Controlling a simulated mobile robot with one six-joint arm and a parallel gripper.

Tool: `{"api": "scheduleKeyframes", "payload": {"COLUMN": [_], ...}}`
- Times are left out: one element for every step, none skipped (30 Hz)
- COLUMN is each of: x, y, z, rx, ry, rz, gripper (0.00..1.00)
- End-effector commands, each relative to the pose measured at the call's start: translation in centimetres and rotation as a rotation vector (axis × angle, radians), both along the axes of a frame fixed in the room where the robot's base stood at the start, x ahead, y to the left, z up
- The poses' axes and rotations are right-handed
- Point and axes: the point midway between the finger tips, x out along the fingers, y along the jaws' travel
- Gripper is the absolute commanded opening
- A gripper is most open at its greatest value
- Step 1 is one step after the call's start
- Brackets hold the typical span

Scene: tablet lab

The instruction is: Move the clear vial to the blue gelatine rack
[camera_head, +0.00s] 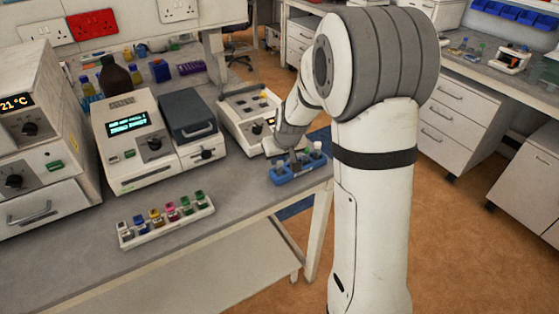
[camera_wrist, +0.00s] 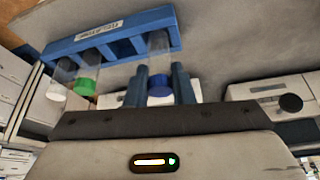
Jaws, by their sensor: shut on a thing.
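The blue rack (camera_head: 284,178) stands near the right end of the bench; in the wrist view its labelled side (camera_wrist: 95,39) shows across the top. My gripper (camera_head: 293,156) is at the rack. In the wrist view my gripper (camera_wrist: 160,70) is shut on a clear vial with a blue cap (camera_wrist: 160,88). The vial's clear body (camera_wrist: 158,43) lines up with a slot at one end of the rack; I cannot tell whether it is fully seated. A green-capped vial (camera_wrist: 85,86) and a white-capped vial (camera_wrist: 57,91) stand towards the rack's other end.
A white rack (camera_head: 168,232) with several coloured vials lies on the bench to the left. Instruments stand behind, including one with a lit display (camera_head: 127,127) and a white box with knobs (camera_head: 243,113). The bench's front edge runs close to the blue rack.

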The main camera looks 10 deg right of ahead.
Motion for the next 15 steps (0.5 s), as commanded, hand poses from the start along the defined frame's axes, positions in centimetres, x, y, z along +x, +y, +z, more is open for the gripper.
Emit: {"api": "scheduleKeyframes", "payload": {"x": [0.0, 0.0, 0.0, 0.0, 0.0, 0.0, 0.0, 0.0, 0.0, 0.0, 0.0, 0.0, 0.0, 0.0, 0.0], "y": [-0.1, -0.1, -0.1, -0.2, -0.2, -0.2, -0.3, -0.3, -0.3, -0.3, -0.3, -0.3, -0.3, -0.3, -0.3], "z": [-0.7, -1.1, -1.4, -1.5, -1.6, -1.6, -1.6, -1.6, -1.6, -1.6, -1.6, -1.7, -1.7, -1.9, -2.0], "rx": [0.000, 0.001, 0.001, 0.001, 0.000, 0.000, 0.000, -0.001, -0.001, -0.001, -0.001, 0.000, 0.000, 0.000, 0.000], "ry": [0.003, 0.003, 0.001, 0.001, 0.000, -0.001, -0.001, -0.001, -0.001, -0.001, -0.001, -0.001, -0.001, -0.001, -0.001], "rz": [-0.002, -0.003, -0.004, -0.004, -0.004, -0.004, -0.004, -0.005, -0.006, -0.006, -0.006, -0.007, -0.007, -0.007, -0.007], "gripper": [0.00, 0.00, 0.00, 0.00, 0.00, 0.00, 0.00, 0.00, 0.00, 0.00, 0.00, 0.00, 0.00, 0.00, 0.00]}}
